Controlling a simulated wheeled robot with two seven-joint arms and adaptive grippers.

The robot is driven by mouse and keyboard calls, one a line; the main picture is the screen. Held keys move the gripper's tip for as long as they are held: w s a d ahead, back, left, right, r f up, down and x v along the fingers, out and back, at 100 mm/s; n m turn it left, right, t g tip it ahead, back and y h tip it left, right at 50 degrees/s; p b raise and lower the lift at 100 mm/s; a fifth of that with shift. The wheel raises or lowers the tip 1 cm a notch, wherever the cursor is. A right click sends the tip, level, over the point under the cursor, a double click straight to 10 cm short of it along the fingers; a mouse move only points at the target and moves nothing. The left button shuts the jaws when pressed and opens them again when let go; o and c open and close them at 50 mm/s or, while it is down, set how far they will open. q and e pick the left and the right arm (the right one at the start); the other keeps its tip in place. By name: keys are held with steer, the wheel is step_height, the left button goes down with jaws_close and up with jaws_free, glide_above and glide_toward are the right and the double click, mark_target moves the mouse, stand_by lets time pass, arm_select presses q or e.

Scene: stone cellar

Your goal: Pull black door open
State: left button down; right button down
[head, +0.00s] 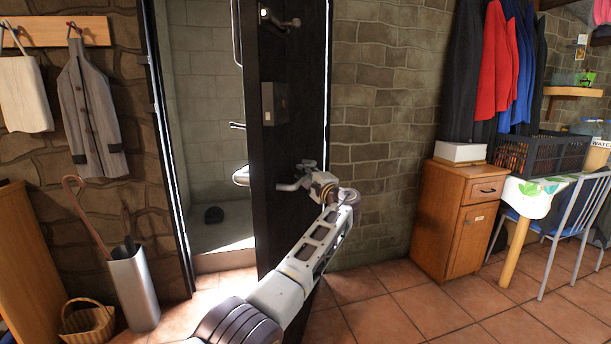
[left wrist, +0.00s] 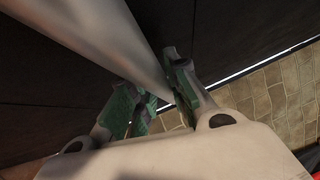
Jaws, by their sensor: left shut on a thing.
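The black door (head: 285,130) stands ajar, with a wide opening to its left. A grey metal door handle (head: 290,186) sticks out from its near face at mid-height. My left gripper (head: 312,183) is at this handle, in front of the door. In the left wrist view the green-padded fingers of my left gripper (left wrist: 158,88) are shut on the pale handle bar (left wrist: 140,50), one finger on each side. The dark door surface (left wrist: 50,65) lies behind them. My right gripper is in neither view.
A pale tiled space (head: 215,110) shows through the opening, over a raised sill (head: 222,260). An umbrella stand (head: 135,288) and a wicker basket (head: 88,320) stand left of the doorway. A wooden cabinet (head: 455,220) stands to the right. Tiled floor (head: 385,300) before it is clear.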

arm_select(q)
steer(key=shift+f, duration=0.1)
steer(key=c, duration=1.4)
jaws_free()
steer(key=shift+o, duration=0.2)
steer(key=shift+r, duration=0.2)
